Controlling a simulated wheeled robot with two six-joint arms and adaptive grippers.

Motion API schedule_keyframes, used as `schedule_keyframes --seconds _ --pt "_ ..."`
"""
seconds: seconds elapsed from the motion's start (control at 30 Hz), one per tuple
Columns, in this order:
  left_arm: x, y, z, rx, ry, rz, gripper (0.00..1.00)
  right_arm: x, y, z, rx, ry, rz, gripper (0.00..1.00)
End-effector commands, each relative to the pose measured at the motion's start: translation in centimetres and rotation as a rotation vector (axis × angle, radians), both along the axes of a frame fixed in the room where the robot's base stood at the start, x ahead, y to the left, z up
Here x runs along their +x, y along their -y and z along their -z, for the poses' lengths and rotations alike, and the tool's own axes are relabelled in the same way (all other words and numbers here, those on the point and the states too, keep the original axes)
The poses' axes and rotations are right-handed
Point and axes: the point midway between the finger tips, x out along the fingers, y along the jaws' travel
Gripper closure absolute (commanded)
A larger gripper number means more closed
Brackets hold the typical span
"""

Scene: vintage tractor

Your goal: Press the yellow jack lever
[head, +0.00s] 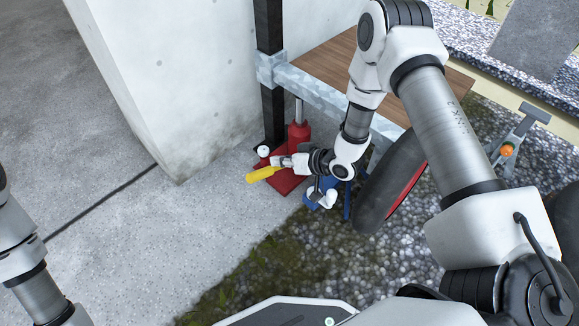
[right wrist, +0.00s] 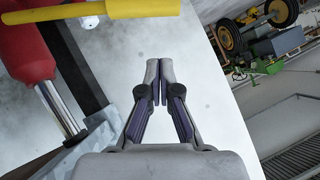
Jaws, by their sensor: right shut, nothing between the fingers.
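The yellow lever (head: 263,174) sticks out to the left from the red jack (head: 297,136), which stands on the ground by the concrete wall. My right gripper (head: 279,161) is at the lever, just above it in the head view. In the right wrist view the gripper (right wrist: 160,68) is shut and empty, its fingertips together. There the lever (right wrist: 100,13) crosses the top left, apart from the fingertips in the picture. Whether any part of the gripper touches it, I cannot tell. The red jack body (right wrist: 24,45) is at the left edge. My left gripper is out of view.
A galvanised frame (head: 330,97) with a wooden board (head: 335,60) sits above the jack. A tyre (head: 385,190) stands to the right, near a blue object (head: 325,190) under my right wrist. The concrete wall (head: 180,80) is behind.

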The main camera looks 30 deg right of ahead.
Motion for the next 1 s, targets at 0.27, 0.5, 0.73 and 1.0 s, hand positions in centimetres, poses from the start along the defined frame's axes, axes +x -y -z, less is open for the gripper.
schedule_keyframes --seconds 0.27,0.5,0.73,1.0 --pt "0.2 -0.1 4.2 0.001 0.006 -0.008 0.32 2.6 -2.9 4.4 0.000 -0.002 -0.002 1.00" --pt "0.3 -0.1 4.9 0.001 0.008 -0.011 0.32 2.6 -3.7 5.4 0.001 -0.001 0.001 1.00" --pt "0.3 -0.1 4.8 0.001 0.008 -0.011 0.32 2.6 -3.7 5.3 0.001 -0.001 0.001 1.00" --pt "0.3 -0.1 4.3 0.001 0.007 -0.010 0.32 1.9 -5.4 8.0 -0.121 0.040 -0.006 1.00"
